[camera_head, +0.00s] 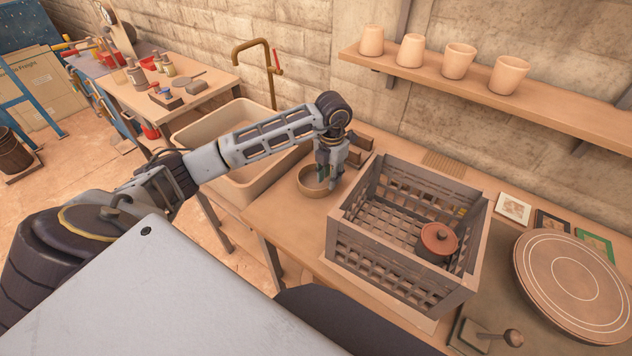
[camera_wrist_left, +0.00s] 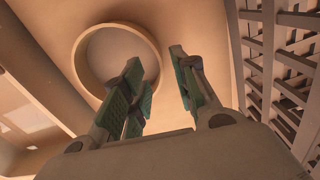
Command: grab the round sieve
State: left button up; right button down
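The round sieve (camera_head: 309,190), a shallow tan ring, sits on the wooden worktop just left of the dark crate. In the left wrist view the sieve (camera_wrist_left: 78,62) shows as a thin round rim with a plain inside. My left gripper (camera_head: 329,178) points down at the sieve's right side and hides part of it. In the left wrist view the left gripper (camera_wrist_left: 160,75) is open, with green pads apart. Its left fingers overlap the rim's right part, and its right finger shows outside the ring. I cannot tell whether they touch it. My right gripper is not in view.
The slatted crate (camera_head: 372,250) stands close to the right of the sieve, with a lidded pot (camera_head: 437,242) inside. A sink (camera_head: 195,127) lies to the left. A round wheel disc (camera_head: 575,285) is at the far right. A shelf (camera_head: 490,98) with cups hangs above.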

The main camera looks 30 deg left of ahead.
pick_arm(q)
jog(key=shift+w+a+f+p, duration=0.15)
jog(key=shift+f+p, duration=0.1)
jog(key=shift+f, duration=1.05)
jog(key=shift+w+d+f+p, duration=0.15)
jog(key=shift+f+p, duration=0.1)
jog(key=shift+f, duration=1.05)
jog(key=shift+a, duration=0.1)
grip_shut()
